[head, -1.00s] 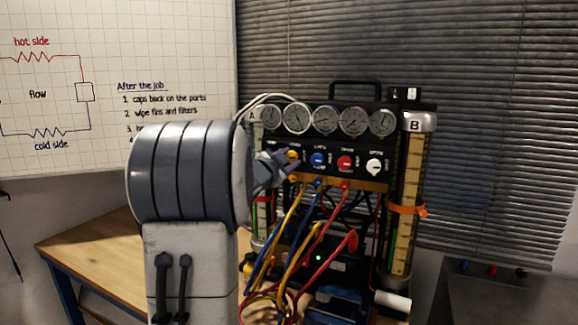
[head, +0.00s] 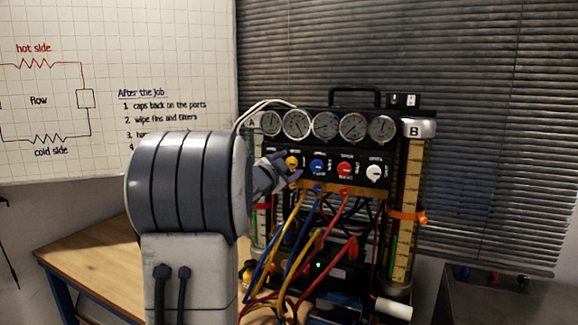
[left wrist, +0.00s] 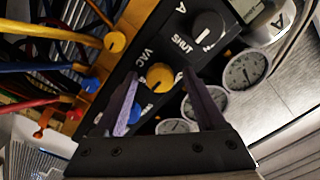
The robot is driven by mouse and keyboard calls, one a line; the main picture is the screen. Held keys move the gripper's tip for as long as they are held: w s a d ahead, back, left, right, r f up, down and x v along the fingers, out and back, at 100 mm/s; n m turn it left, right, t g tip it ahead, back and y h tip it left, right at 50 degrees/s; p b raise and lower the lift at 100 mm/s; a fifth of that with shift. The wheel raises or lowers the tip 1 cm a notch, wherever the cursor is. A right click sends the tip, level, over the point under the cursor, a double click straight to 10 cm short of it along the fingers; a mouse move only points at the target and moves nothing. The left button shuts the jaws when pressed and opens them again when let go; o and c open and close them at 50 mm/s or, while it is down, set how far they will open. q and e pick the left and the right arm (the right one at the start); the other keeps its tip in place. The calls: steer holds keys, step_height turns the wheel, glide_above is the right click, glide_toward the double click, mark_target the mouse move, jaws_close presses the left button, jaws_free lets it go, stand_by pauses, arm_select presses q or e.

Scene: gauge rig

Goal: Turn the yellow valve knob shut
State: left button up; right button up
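The yellow valve knob (head: 292,161) sits at the left of the row of knobs on the black panel (head: 331,167). My left gripper (head: 288,168) is at this knob, its fingers partly covering the panel around it. In the left wrist view the yellow knob (left wrist: 160,76) shows between the two spread fingertips (left wrist: 161,75), with a gap on each side. The gripper is open and holds nothing. I cannot tell how far the fingertips reach over the knob. My right gripper is not in view.
The blue knob (head: 317,166), red knob (head: 345,169) and white knob (head: 374,172) are to the right. A black knob marked SHUT (left wrist: 208,27) is close by in the wrist view. Gauges (head: 326,124) are above; coloured hoses (head: 300,235) hang below.

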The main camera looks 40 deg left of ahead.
arm_select(q)
steer(key=b+v, duration=0.1)
steer(key=v, duration=0.9)
steer(key=shift+s, duration=0.2)
steer(key=shift+d, duration=0.2)
